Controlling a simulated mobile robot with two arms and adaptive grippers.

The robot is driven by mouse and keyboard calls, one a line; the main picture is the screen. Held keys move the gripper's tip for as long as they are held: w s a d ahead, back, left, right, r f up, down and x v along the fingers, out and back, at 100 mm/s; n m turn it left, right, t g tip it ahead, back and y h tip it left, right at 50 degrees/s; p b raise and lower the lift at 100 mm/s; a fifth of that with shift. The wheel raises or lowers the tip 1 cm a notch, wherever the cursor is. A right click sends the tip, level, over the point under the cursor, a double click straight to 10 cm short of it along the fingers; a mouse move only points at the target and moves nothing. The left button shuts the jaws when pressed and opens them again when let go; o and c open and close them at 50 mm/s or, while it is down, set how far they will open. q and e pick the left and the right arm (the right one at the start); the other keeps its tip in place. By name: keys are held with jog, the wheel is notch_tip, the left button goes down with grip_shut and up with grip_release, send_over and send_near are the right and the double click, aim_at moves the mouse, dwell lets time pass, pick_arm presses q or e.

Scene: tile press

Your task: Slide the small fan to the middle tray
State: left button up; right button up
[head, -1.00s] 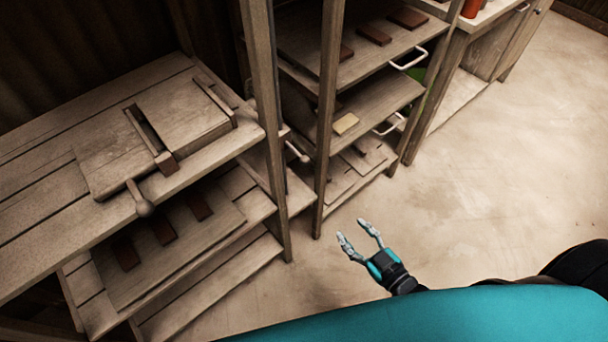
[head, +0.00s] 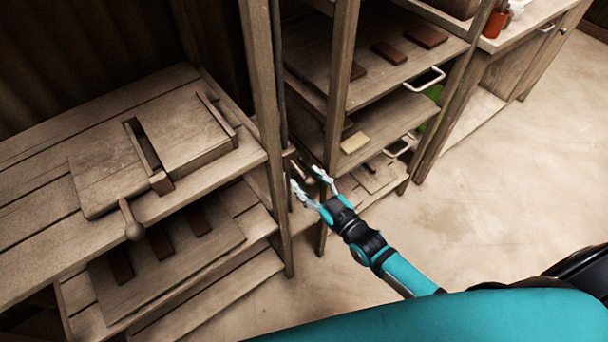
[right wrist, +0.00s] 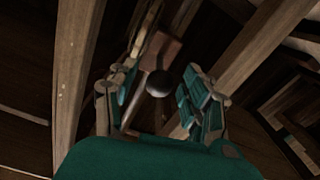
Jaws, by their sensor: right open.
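I cannot make out a small fan in either view. The rack's middle tray (head: 395,122) is a wooden board with one pale tile (head: 354,142) on it and a light handle at its front. My right gripper (head: 305,179) is open and empty in front of the rack's left bay. In the right wrist view, a dark ball knob (right wrist: 158,84) on a short lever with a brown block (right wrist: 160,50) shows between the open fingers (right wrist: 160,92). I cannot tell whether they touch it. My left gripper is out of view.
Wooden posts (head: 266,120) stand close beside my right gripper. The upper tray (head: 340,85) holds several brown tiles. A wooden press (head: 185,125) with a ball-ended lever (head: 132,225) sits on the left bench. The floor (head: 500,200) at the right is clear.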

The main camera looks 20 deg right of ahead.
jog(key=shift+x, duration=1.15)
grip_shut()
